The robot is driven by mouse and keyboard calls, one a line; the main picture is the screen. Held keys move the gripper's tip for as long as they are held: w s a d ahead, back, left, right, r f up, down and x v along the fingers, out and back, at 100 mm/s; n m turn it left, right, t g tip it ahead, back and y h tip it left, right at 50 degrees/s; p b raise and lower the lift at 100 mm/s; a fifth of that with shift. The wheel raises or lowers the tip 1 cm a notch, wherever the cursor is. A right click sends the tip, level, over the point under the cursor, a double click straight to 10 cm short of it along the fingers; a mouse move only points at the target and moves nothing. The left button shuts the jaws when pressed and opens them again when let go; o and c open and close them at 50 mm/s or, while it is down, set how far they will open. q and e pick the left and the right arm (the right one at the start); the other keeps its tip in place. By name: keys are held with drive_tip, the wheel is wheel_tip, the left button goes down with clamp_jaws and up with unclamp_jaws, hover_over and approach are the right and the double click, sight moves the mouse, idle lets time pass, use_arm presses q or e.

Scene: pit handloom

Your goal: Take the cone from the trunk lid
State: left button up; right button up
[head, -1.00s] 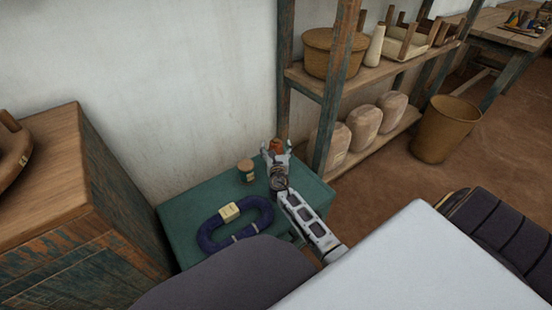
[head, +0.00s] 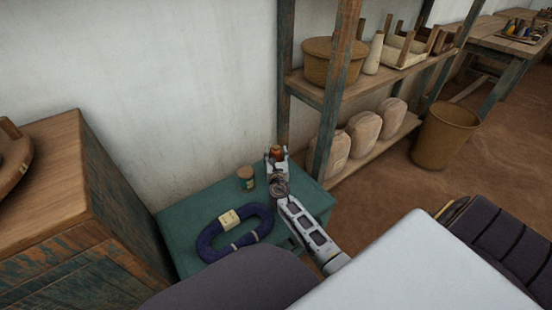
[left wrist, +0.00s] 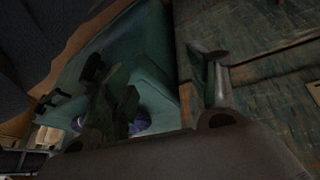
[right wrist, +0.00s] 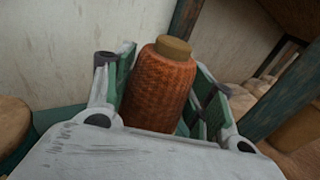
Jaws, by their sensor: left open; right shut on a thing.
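The cone is rust-orange yarn with a tan tip. In the head view the cone (head: 277,153) stands at the trunk's back right corner. My right gripper (head: 277,157) is shut on it. In the right wrist view the cone (right wrist: 161,88) is upright, slightly tilted, between the green-padded fingers of my right gripper (right wrist: 160,95); its base is hidden, so I cannot tell whether it touches the lid. The green trunk lid (head: 186,216) lies below. My left gripper (left wrist: 160,85) shows open and empty in its dark wrist view, away from the cone.
A small tan-topped jar (head: 246,177) and a dark blue coil (head: 222,241) with a pale label share the lid. A shelf post (head: 338,85) rises close right of the gripper, and the wall is behind. A wooden cabinet (head: 70,190) stands left.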

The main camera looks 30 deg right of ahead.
sight(276, 147)
drive_tip(key=shift+r, duration=0.35)
drive_tip(key=shift+r+p, duration=0.25)
drive_tip(key=shift+p, duration=0.1)
drive_tip(key=shift+r+p, duration=0.35)
drive_tip(key=shift+r, duration=0.25)
use_arm(q)
wheel_tip(276, 147, up, 4)
drive_tip(key=a, duration=0.1)
use_arm(e)
drive_tip(key=shift+r, duration=0.4)
wheel_tip(276, 147, up, 3)
drive_tip(key=p, duration=0.2)
drive_tip(key=shift+r+p, duration=0.2)
drive_tip(key=shift+p, duration=0.1)
drive_tip(key=shift+r+p, duration=0.8)
drive_tip(key=shift+r, duration=0.55)
use_arm(q)
drive_tip(key=shift+s+a+f+g+y, duration=0.15)
drive_tip(key=shift+a+f+g+y, duration=0.15)
drive_tip(key=shift+f, duration=0.55)
drive_tip(key=shift+s+a+f+g+y, duration=0.2)
drive_tip(key=shift+f+g, duration=0.15)
drive_tip(key=shift+f, duration=0.45)
drive_tip(key=shift+s+a+f+g+y, duration=0.2)
drive_tip(key=shift+f+g, duration=0.15)
drive_tip(key=shift+f, duration=0.5)
use_arm(e)
drive_tip(key=shift+r, duration=0.4)
